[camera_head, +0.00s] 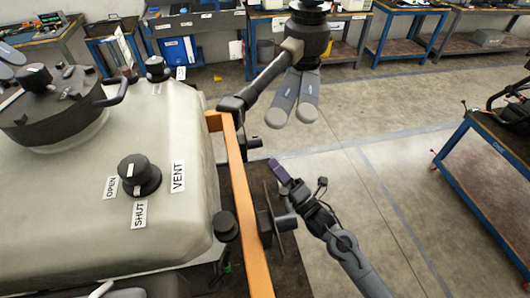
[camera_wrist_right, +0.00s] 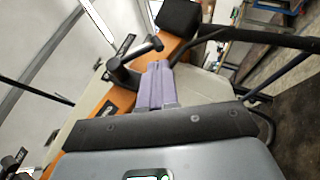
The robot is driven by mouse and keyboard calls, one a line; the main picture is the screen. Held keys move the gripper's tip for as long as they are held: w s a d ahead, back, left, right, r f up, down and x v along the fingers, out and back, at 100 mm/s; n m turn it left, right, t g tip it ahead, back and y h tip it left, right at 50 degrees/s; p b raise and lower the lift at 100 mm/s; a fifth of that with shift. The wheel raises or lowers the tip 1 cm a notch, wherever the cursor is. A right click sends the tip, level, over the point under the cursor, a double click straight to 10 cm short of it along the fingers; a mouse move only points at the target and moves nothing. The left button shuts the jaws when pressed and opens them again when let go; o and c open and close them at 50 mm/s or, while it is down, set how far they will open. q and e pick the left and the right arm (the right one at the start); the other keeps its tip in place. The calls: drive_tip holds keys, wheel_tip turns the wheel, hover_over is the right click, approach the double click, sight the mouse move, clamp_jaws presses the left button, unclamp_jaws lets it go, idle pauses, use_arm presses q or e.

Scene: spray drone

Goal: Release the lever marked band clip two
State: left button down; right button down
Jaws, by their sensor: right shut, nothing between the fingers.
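An orange band (camera_head: 243,195) runs along the right side of the pale tank (camera_head: 180,235). In the right wrist view, a black lever (camera_wrist_right: 124,74) with a round-ended handle stands on the orange band (camera_wrist_right: 88,127). Small dark label plates (camera_wrist_right: 125,46) lie near it, too small to read, so I cannot tell which clip it is. My right gripper (camera_head: 278,172) is to the right of the band, apart from it in the head view. Its purple fingers (camera_wrist_right: 157,70) are shut and empty, beside the lever in the wrist view; contact cannot be told. My left gripper is not in view.
A knob (camera_head: 139,176) with OPEN, SHUT and VENT labels sits on the tank. A black drone arm (camera_head: 265,80) with a motor (camera_head: 308,35) reaches out above the band. A blue-framed bench (camera_head: 490,170) stands at right. Open floor lies between.

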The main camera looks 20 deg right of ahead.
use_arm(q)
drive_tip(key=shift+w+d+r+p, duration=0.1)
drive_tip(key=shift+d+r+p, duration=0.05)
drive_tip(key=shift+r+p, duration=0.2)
use_arm(e)
drive_tip(key=shift+x, duration=2.5)
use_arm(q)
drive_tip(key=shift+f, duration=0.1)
use_arm(e)
drive_tip(key=shift+f, duration=0.1)
